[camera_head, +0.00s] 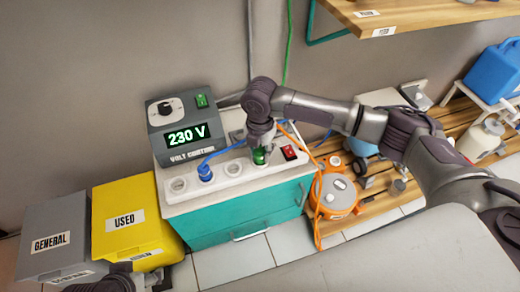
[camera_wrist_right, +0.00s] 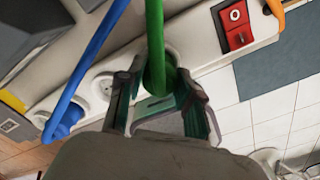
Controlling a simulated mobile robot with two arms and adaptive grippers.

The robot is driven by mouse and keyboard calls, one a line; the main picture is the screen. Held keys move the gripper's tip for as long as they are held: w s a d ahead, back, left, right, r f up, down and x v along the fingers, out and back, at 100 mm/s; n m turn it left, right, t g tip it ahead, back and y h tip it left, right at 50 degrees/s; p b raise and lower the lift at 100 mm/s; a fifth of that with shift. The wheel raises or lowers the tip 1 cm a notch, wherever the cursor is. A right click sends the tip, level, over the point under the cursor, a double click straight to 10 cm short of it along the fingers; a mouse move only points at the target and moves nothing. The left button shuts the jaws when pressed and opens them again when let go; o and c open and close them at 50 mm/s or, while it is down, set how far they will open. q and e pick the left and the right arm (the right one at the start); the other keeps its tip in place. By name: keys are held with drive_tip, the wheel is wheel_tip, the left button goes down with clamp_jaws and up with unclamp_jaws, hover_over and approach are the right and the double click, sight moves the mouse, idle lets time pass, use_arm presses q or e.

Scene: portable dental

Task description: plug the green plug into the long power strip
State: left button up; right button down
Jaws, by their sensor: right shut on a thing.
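The long power strip (camera_head: 218,180) is white and lies along the front of the cabinet top. My right gripper (camera_head: 260,148) is shut on the green plug (camera_head: 260,156) over the strip, between an empty socket and the red switch (camera_head: 289,152). In the right wrist view the green plug and its cable (camera_wrist_right: 155,60) stand between the fingers (camera_wrist_right: 160,105), right at the strip. How deep the plug sits in a socket is hidden. A dark part of my left arm shows at the lower left; its jaws are unclear.
A blue plug (camera_head: 205,172) sits in the strip, with empty sockets on both sides. Behind stands the grey 230 V unit (camera_head: 180,128). An orange cable reel (camera_head: 336,196) is to the right. Yellow (camera_head: 125,217) and grey (camera_head: 55,235) bins stand left.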

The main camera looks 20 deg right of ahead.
drive_tip(key=shift+f, duration=0.1)
drive_tip(key=c, duration=0.7)
unclamp_jaws()
